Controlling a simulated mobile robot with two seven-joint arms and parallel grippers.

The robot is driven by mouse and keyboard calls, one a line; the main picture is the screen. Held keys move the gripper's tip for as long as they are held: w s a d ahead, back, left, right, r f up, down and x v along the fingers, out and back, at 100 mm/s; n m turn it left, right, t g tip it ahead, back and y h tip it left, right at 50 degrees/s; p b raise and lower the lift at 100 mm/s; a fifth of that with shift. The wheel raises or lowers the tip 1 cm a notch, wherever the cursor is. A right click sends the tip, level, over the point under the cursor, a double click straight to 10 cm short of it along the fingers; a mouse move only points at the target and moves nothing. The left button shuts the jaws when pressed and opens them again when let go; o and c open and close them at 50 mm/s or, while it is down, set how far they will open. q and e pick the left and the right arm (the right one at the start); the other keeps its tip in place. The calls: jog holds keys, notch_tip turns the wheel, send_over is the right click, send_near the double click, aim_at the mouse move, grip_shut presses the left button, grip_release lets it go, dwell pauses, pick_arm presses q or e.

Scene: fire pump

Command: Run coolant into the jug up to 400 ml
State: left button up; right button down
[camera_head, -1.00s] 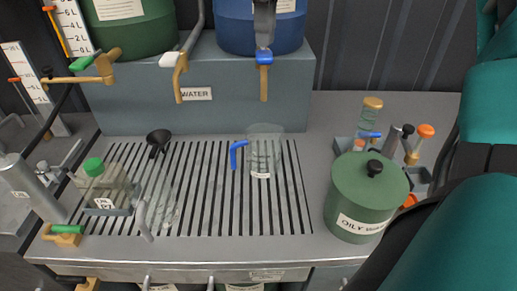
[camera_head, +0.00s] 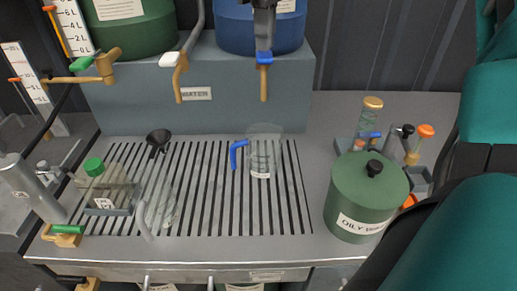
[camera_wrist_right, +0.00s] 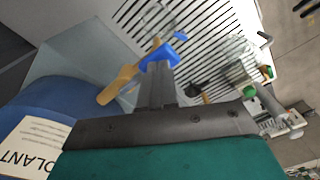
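The clear jug (camera_head: 262,158) with a blue handle stands upright on the slatted grate, below the blue-handled tap (camera_head: 264,80). No liquid can be made out in it. The tap belongs to the blue drum (camera_head: 233,30), whose label in the right wrist view ends in "OLANT" (camera_wrist_right: 35,145). My right gripper (camera_head: 264,47) is over this tap. In the right wrist view its fingers (camera_wrist_right: 158,75) are together, tips at the blue tap handle (camera_wrist_right: 162,55); I see no handle between them. My left gripper is not in view.
A green drum (camera_head: 130,35) and a white-handled tap (camera_head: 178,75) are to the left. A black funnel (camera_head: 158,140) and a green-capped bottle (camera_head: 95,180) are on the grate's left. A green "OILY" waste can (camera_head: 365,195) stands right. The grate's middle is clear.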

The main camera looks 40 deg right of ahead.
jog(key=shift+f, duration=1.35)
dwell(6.7)
